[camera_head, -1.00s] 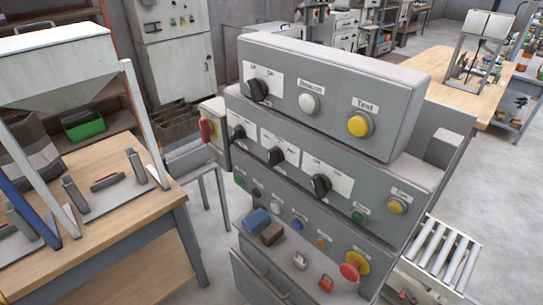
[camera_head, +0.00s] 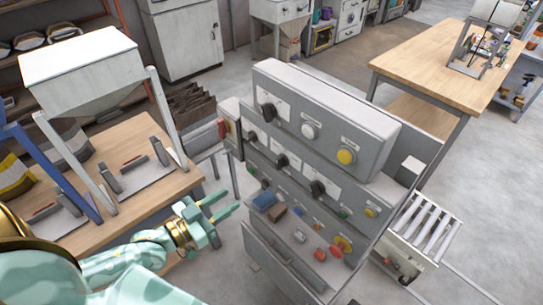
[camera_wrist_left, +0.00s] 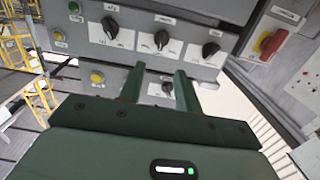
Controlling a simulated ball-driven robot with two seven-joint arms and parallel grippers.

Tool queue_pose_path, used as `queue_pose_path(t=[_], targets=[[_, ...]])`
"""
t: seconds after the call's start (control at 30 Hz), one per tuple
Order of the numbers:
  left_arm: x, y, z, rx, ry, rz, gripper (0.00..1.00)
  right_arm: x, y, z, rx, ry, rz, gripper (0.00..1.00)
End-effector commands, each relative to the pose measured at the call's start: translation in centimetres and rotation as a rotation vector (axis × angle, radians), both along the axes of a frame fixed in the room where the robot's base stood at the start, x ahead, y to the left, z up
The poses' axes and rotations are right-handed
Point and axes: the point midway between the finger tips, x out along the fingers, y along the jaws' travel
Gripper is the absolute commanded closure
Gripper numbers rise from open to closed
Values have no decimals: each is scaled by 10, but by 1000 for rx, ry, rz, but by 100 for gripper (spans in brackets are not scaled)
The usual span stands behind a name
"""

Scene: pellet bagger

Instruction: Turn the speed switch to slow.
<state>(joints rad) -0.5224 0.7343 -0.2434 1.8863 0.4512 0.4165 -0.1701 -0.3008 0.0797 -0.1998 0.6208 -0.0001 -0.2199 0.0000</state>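The grey control panel (camera_head: 325,125) carries several black rotary knobs. One knob (camera_head: 268,112) is on the top box. Three more form the row below: left (camera_head: 251,137), middle (camera_head: 282,160) and right (camera_head: 317,188). Their labels are too small to read, so I cannot tell which is the speed switch. My left gripper (camera_head: 231,199) is open and empty, in front of the panel's left side and apart from it. In the left wrist view the panel appears upside down, with the top-box knob (camera_wrist_left: 167,88) showing between the fingers (camera_wrist_left: 160,70). My right gripper is not in view.
A red-and-yellow switch (camera_head: 223,128) juts from the panel's left side. A wooden bench (camera_head: 130,205) with a white hopper (camera_head: 85,65) stands left. A roller conveyor (camera_head: 425,222) is at right.

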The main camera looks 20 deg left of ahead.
Motion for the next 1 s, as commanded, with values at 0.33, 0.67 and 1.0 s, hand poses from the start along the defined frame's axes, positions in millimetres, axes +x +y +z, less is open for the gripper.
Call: queue_pose_path(t=[0.33,0.67,1.0], targets=[[42,-15,12,-36,-46,14,66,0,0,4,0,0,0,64],[119,-47,12,-34,-43,12,66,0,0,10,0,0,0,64],[152,-61,10,-33,-39,11,66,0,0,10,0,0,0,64]])
